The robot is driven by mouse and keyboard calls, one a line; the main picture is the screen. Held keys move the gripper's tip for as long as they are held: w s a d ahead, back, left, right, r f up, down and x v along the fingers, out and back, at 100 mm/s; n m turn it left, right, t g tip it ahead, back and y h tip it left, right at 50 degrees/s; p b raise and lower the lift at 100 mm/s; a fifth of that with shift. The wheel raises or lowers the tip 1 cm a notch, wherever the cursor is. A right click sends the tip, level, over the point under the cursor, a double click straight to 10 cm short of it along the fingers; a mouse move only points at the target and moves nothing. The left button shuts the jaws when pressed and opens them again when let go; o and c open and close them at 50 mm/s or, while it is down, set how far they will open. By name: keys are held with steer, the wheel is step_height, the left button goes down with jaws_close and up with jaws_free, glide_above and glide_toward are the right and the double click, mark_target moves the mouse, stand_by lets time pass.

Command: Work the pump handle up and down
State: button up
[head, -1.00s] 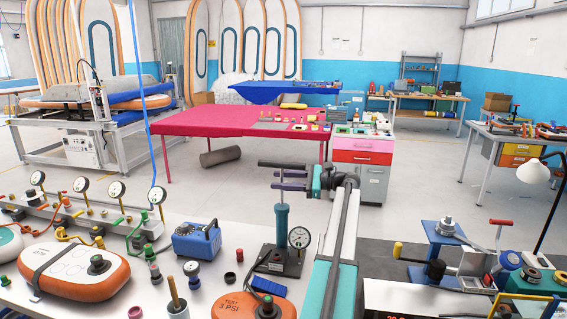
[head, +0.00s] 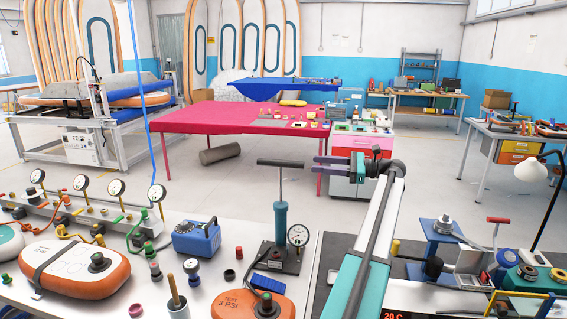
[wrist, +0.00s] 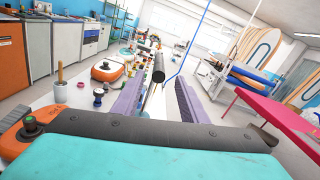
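The pump (head: 281,222) stands upright on the white bench, with a teal cylinder, dark base and round gauge. Its black T-handle (head: 280,163) is up, with bare rod showing above the cylinder. My gripper (head: 316,167) is to the right of the handle in the head view, its purple fingers pointing left and apart. A gap shows between the fingertips and the handle's right end. In the wrist view my gripper (wrist: 160,96) is open, and the dark handle end (wrist: 158,69) appears ahead between the fingers. Nothing is held.
An orange inflatable (head: 75,270), a blue box (head: 196,238) and a gauge manifold (head: 85,215) lie left of the pump. A second orange piece (head: 250,304) is in front. A blue fixture (head: 440,235) stands to the right. The pink table (head: 225,118) is behind.

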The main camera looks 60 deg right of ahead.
mark_target(283, 161)
steer(key=p+x, duration=0.4)
steer(key=x, duration=0.8)
steer(key=shift+x, duration=0.9)
jaws_close()
